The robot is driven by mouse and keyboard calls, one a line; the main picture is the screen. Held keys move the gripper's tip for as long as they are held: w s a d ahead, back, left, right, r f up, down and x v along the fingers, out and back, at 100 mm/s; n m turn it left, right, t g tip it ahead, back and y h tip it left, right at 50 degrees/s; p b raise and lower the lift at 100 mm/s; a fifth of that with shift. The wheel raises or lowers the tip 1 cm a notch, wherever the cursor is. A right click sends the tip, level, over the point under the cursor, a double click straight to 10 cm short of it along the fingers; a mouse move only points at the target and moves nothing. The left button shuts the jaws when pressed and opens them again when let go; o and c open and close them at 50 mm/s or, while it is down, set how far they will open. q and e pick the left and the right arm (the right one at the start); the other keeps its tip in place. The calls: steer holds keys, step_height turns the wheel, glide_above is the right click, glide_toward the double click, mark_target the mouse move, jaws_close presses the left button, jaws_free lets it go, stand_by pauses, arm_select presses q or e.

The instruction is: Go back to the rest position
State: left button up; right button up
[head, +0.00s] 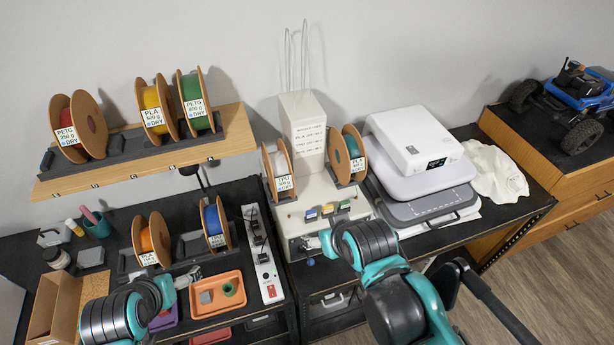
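My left arm comes in at the bottom left. The small grey tip of my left gripper (188,279) shows above the bench, near the orange tray (217,293), too small to tell its finger state. My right arm comes in at the bottom centre right. Its teal and black wrist is in front of the pale machine (318,224). The fingers of my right gripper (307,247) are mostly hidden by the wrist, so I cannot tell whether they are open. I see nothing clearly held by either gripper.
A wooden shelf (100,182) holds several filament spools. More spools stand on the bench and machine. A white power strip (262,262) lies beside the orange tray. A white heat press (416,140) stands right of centre. A blue crawler (580,92) sits on the right cabinet. Floor is clear at lower right.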

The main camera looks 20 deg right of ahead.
step_height(320, 180, down, 28)
steer(key=b, duration=2.7)
steer(key=shift+c, duration=0.4)
